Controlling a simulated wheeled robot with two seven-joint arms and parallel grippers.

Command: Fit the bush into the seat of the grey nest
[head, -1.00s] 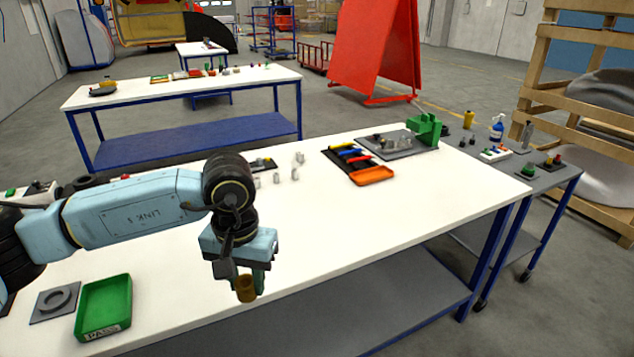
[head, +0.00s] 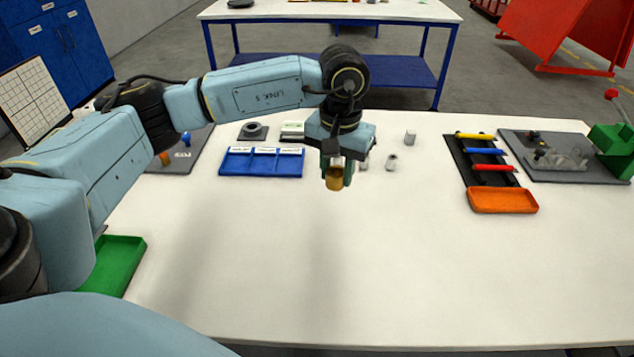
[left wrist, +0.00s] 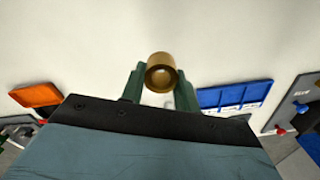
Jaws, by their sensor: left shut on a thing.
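The bush is a brass-coloured hollow cylinder (head: 334,183), held by my left gripper (head: 337,171) above the white table. In the left wrist view the bush (left wrist: 161,72) sits between the two green fingers of the left gripper (left wrist: 160,85), its round open end showing. A small grey square block with a dark ring (head: 253,131) stands behind the blue tray, to the left of the gripper; I cannot tell if it is the grey nest. The grey plate with a raised ring, seen earlier beside the green tray, is out of sight now. My right gripper is not in view.
A blue three-part tray (head: 261,163) lies left of the gripper. A green tray (head: 119,262) is partly behind my arm. Small grey cylinders (head: 392,162) stand just right of the gripper. An orange tray (head: 503,201) lies further right. The white table's front middle is clear.

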